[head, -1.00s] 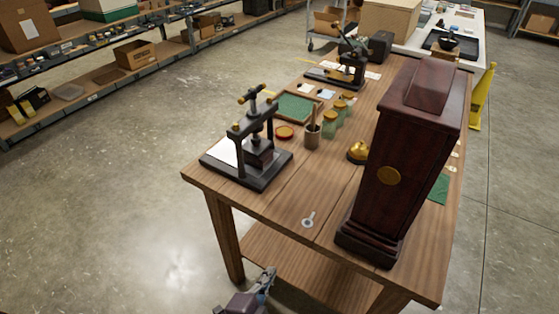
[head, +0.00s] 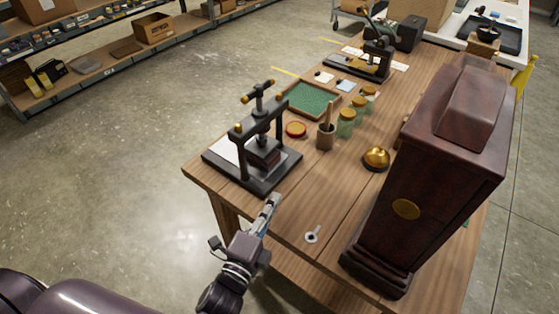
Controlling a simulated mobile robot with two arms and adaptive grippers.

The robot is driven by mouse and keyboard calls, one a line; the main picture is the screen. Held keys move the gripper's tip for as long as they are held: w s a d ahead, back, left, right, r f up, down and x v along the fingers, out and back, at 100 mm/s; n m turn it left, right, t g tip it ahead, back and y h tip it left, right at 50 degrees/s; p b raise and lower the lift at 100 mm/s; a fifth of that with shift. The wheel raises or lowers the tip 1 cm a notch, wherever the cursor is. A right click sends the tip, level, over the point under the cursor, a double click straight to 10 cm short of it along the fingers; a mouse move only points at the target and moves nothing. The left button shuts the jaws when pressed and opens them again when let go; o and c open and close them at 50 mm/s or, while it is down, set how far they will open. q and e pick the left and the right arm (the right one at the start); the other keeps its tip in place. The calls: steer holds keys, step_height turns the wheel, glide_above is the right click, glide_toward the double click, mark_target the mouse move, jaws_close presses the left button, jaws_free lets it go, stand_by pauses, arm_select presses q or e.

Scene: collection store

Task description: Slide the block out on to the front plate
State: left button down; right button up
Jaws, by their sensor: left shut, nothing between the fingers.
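The block (head: 264,158) is dark with a reddish side. It sits under the screw of the black press, between its two posts. The press's base plate (head: 262,185) is flat and black, and its bare front part shows in front of the block. A white sheet (head: 226,148) lies at the press's left side. My left gripper (head: 273,203) is shut and empty. It is at the table's near edge, just in front of the press's base plate and apart from the block. My right gripper is not in view.
A tall dark red wooden case (head: 425,200) stands on the right of the wooden table. A small metal key-like piece (head: 312,235) lies near the front edge.

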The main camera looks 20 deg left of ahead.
mark_target(264, 165)
arm_select(q)
steer(key=w, duration=0.2)
steer(key=w+p, duration=0.1)
steer(key=shift+w+d+r, duration=0.2)
steer(key=shift+w+r, duration=0.15)
steer(key=shift+r, duration=0.05)
steer(key=w, duration=0.3)
steer(key=shift+w+d+f+p, duration=0.1)
steer(key=shift+w+d+p, duration=0.1)
steer(key=shift+p, duration=0.15)
steer(key=shift+w, duration=0.9)
steer(key=a, duration=0.1)
steer(key=w+a+p, duration=0.1)
steer(key=a, duration=0.1)
steer(key=shift+w+f+p, duration=0.1)
steer(key=shift+w+p, duration=0.05)
steer(key=shift+p, duration=0.15)
steer(key=shift+a+f, duration=0.1)
steer(key=shift+a, duration=0.25)
steer(key=shift+w, duration=0.1)
steer(key=a, duration=0.1)
steer(key=w+a, duration=0.1)
steer(key=a, duration=0.1)
steer(key=shift+w+a, duration=0.15)
steer(key=shift+a, duration=0.1)
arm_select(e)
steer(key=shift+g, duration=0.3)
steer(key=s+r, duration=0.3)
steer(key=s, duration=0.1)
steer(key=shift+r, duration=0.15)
